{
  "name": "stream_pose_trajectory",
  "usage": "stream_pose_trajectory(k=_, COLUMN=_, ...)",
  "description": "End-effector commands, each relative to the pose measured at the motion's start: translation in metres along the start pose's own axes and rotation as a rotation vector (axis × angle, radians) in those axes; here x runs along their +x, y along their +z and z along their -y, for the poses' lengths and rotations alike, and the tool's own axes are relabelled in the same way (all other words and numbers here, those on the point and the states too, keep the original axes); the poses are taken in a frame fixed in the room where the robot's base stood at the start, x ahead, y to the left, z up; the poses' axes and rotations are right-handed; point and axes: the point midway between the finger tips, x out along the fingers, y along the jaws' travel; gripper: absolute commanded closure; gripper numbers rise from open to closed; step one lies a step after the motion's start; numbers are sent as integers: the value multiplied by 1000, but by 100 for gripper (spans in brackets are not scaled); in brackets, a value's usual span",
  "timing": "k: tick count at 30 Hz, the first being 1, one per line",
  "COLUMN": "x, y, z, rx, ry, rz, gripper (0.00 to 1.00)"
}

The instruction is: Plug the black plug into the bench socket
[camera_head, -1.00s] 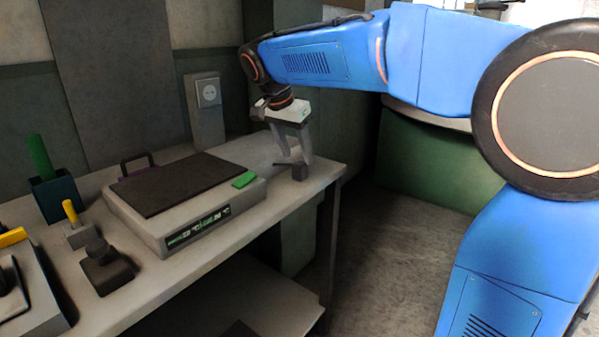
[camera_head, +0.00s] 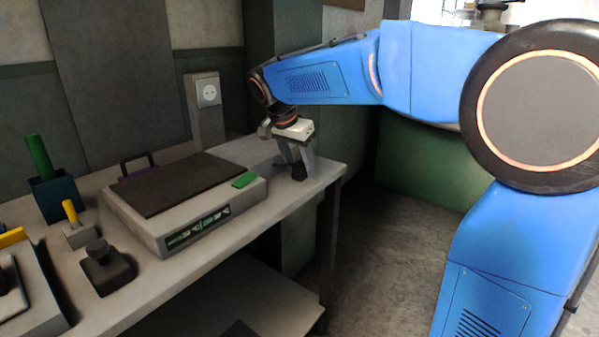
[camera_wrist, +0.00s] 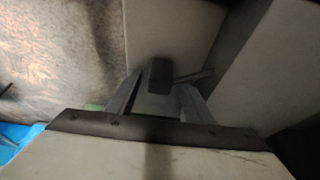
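The black plug (camera_head: 299,173) is a small dark block on the right end of the bench, close to its front corner. A thin part reaches left from it. My gripper (camera_head: 295,166) points down over the plug, its fingers partly hiding it. In the wrist view the plug (camera_wrist: 160,72) lies between the tips of my gripper (camera_wrist: 160,84), with gaps visible at its sides, so the fingers look open. The bench socket (camera_head: 208,94) is a white round-faced outlet on a grey upright post at the back of the bench, left of my gripper.
A grey device with a dark top plate (camera_head: 180,184) and a green pad (camera_head: 244,179) stands left of the plug. Further left are a dark knob block (camera_head: 107,268), a yellow-handled piece (camera_head: 70,211) and a teal holder (camera_head: 54,198). Bare bench lies between device and post.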

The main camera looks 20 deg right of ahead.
Motion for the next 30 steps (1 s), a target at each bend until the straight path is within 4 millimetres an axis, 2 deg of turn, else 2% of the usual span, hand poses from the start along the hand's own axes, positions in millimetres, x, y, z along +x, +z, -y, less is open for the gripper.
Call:
stream_pose_trajectory(k=1, x=0, y=0, z=0, rx=0, ry=0, rz=0, gripper=67)
stream_pose_trajectory(k=4, x=0, y=0, z=0, rx=0, ry=0, rz=0, gripper=91)
stream_pose_trajectory(k=5, x=0, y=0, z=0, rx=0, ry=0, rz=0, gripper=92)
stream_pose_trajectory(k=13, x=-1, y=0, z=0, rx=0, ry=-1, rz=0, gripper=92)
stream_pose_trajectory(k=17, x=-10, y=-4, z=1, rx=0, ry=-2, rz=-1, gripper=92)
stream_pose_trajectory(k=30, x=-78, y=-32, z=0, rx=1, ry=-2, rz=-1, gripper=92)
